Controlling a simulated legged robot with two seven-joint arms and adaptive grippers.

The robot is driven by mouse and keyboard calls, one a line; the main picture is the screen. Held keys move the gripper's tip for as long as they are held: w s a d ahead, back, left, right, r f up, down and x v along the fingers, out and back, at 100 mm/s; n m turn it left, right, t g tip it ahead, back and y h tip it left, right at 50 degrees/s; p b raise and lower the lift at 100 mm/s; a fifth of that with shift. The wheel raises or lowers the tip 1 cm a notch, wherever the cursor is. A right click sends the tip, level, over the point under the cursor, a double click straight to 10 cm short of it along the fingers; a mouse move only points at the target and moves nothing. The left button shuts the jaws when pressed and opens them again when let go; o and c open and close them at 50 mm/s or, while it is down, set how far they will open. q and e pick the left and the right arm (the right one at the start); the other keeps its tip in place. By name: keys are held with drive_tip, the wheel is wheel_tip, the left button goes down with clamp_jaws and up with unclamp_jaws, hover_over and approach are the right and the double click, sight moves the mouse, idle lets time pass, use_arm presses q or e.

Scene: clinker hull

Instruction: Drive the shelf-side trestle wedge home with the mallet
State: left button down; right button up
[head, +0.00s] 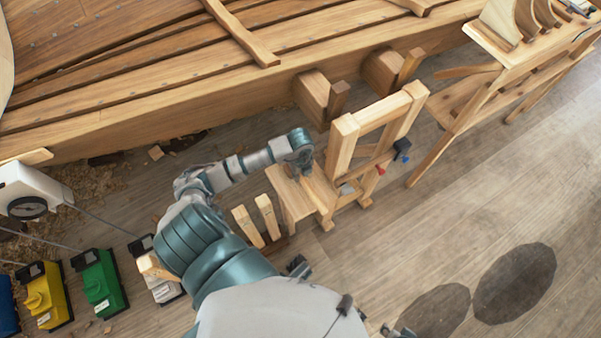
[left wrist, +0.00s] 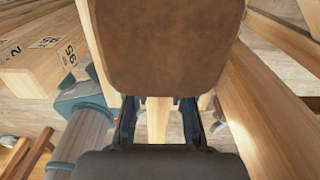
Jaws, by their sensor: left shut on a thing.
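My left gripper (head: 306,172) reaches down at the low wooden stand, its fingers mostly hidden by the wrist in the head view. In the left wrist view my left gripper (left wrist: 160,122) has a dark finger on each side of a pale wooden strip. A large brown block with rounded corners, which I take for the mallet head (left wrist: 168,45), fills the top middle, close to the camera. Two wedges stand beside block ends at the hull's lower edge: a nearer one (head: 338,99) and one on the shelf side (head: 409,66). The gripper is apart from both.
The stand's upright frame (head: 345,140) rises right of my gripper, between it and the open floor. A wooden shelf bench (head: 490,85) stands at the upper right. Coloured boxes, including a green one (head: 99,280), line the lower left.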

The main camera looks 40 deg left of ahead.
use_arm(q)
drive_tip(key=shift+a+r, duration=0.1)
drive_tip(key=shift+a+r+p, duration=0.1)
drive_tip(key=shift+r+p, duration=0.2)
drive_tip(key=shift+p, duration=0.1)
drive_tip(key=shift+r, duration=0.3)
